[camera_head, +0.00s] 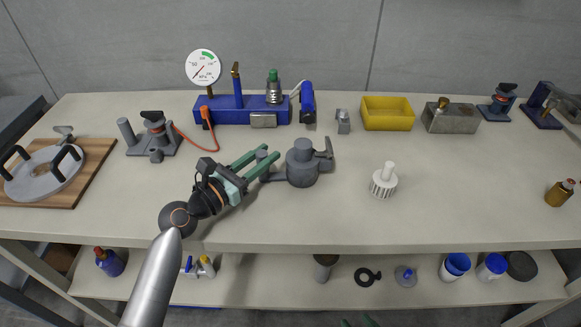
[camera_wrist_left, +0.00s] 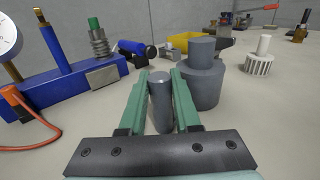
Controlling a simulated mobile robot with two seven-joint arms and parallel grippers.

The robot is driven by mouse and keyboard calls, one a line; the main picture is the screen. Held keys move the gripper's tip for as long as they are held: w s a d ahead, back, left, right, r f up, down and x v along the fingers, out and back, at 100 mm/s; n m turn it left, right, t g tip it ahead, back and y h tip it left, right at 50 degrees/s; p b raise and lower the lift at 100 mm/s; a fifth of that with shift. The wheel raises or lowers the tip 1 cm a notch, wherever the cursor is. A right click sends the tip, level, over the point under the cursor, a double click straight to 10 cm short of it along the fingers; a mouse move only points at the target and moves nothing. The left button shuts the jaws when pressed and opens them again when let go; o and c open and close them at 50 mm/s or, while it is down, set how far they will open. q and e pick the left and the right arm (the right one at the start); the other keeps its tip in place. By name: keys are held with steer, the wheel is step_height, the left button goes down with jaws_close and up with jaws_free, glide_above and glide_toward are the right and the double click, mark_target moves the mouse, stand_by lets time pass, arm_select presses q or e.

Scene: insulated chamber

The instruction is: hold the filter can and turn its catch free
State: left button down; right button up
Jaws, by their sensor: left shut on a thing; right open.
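The filter can (camera_head: 303,165) is a dark grey cylinder with a narrower top, standing upright on the bench. A lever-like catch (camera_head: 328,150) sticks up on its right side in the head view. My left gripper (camera_head: 268,163) is shut on the upright grey post at the can's left side. The left wrist view shows this post (camera_wrist_left: 160,98) between the green fingers, with the can body (camera_wrist_left: 201,80) just right of them; the catch is not clear there. My right gripper (camera_head: 358,321) shows only as green fingertips at the bottom edge, open and far from the can.
A white ribbed part (camera_head: 384,184) stands right of the can. Behind are a blue pump block with gauge (camera_head: 240,108), a small metal block (camera_head: 343,121) and a yellow bin (camera_head: 387,113). The bench front (camera_head: 330,228) is clear; a lower shelf holds several items.

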stand_by(1.4)
steer(key=shift+c, duration=1.3)
steer(key=shift+f, duration=0.1)
